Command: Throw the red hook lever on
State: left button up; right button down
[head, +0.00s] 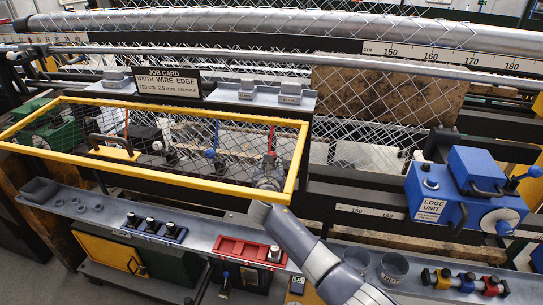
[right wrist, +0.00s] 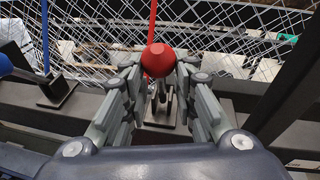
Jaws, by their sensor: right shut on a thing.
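The red hook lever's round red knob (right wrist: 158,60) shows in the right wrist view, between the two fingers of my right gripper (right wrist: 160,78). The fingers are closed in on it from both sides. Below the knob, the lever's shaft and mount are partly hidden by the fingers. In the head view my right gripper (head: 268,178) is at the right end of the yellow-framed mesh guard (head: 200,184), seen through the mesh, with the arm passing below the frame. The lever itself is hard to make out there. My left gripper is in neither view.
A blue lever knob (right wrist: 5,65) stands left of the red one. The blue edge unit (head: 440,190) is at the right. A grey front ledge (head: 100,205) carries a red switch panel (head: 240,249). Chain-link mesh (right wrist: 110,22) lies beyond the knob.

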jog(key=p, duration=0.1)
jog(key=w+r+g+p, duration=0.1)
jog(key=p, duration=0.1)
jog(key=shift+w+d+r+g+p, duration=0.1)
jog(key=shift+d+r+g+p, duration=0.15)
jog(key=shift+r+g+p, duration=0.05)
jog(key=shift+w+f+g, duration=0.2)
jog(key=shift+g, duration=0.1)
jog(key=shift+w+d+g, duration=0.1)
jog(key=shift+w+g, duration=0.2)
jog(key=shift+g, duration=0.2)
jog(key=c, duration=1.3)
grip_release()
jog(key=shift+s+f, duration=0.1)
jog(key=shift+f, duration=0.05)
